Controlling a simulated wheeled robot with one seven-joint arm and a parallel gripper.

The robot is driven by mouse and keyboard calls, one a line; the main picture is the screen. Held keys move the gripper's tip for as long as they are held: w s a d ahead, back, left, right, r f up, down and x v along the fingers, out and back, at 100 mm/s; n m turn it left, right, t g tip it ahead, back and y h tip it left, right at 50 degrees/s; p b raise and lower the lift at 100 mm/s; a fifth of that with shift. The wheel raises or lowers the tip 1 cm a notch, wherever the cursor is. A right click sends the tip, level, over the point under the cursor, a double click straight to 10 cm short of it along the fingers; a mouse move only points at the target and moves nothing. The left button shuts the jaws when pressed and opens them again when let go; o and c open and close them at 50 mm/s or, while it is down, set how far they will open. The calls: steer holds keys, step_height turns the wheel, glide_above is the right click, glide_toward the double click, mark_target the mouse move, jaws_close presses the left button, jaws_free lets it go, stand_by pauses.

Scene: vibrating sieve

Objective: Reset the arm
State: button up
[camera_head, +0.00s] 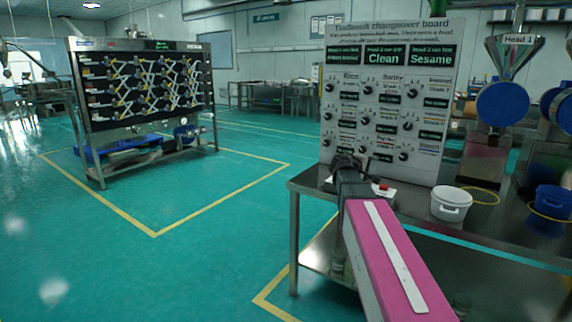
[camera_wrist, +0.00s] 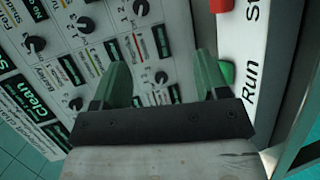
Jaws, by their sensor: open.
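My pink arm (camera_head: 385,260) reaches forward from the lower right of the head view. My gripper (camera_head: 345,163) is at its far end, in front of the lower left part of a white changeover board (camera_head: 425,32). In the wrist view my gripper (camera_wrist: 160,75) shows two green fingers spread apart with nothing between them. Behind them is the board's face with black knobs (camera_wrist: 141,8). Right of the fingers is a white panel marked "Run" (camera_wrist: 252,80), with a green button (camera_wrist: 227,72) and a red one (camera_wrist: 220,5). Whether a finger touches anything cannot be told.
The board stands on a steel table (camera_head: 305,185) with a white bucket (camera_head: 451,205) to its right. A "Head 1" hopper (camera_head: 512,55) and blue drums stand further right. A black rack (camera_head: 140,85) is at the left. The green floor between rack and table is clear.

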steer(key=s+a+f+m+g+y, duration=0.25)
steer(key=s+f, duration=0.25)
steer(key=f, duration=0.5)
steer(key=s+a+f+m+g+y, duration=0.1)
steer(key=s+a+f+g+y, duration=0.3)
steer(key=f, duration=0.6)
steer(key=s+a+f+m+g+y, duration=0.1)
steer(key=s+a+f+y, duration=0.2)
steer(key=s+f, duration=0.4)
steer(key=s+a+f+m+y, duration=0.2)
steer(key=s+a+f+y, duration=0.1)
steer(key=s+a+f, duration=0.2)
steer(key=s+f, duration=0.2)
steer(key=s, duration=0.1)
steer(key=shift+s+g, duration=0.35)
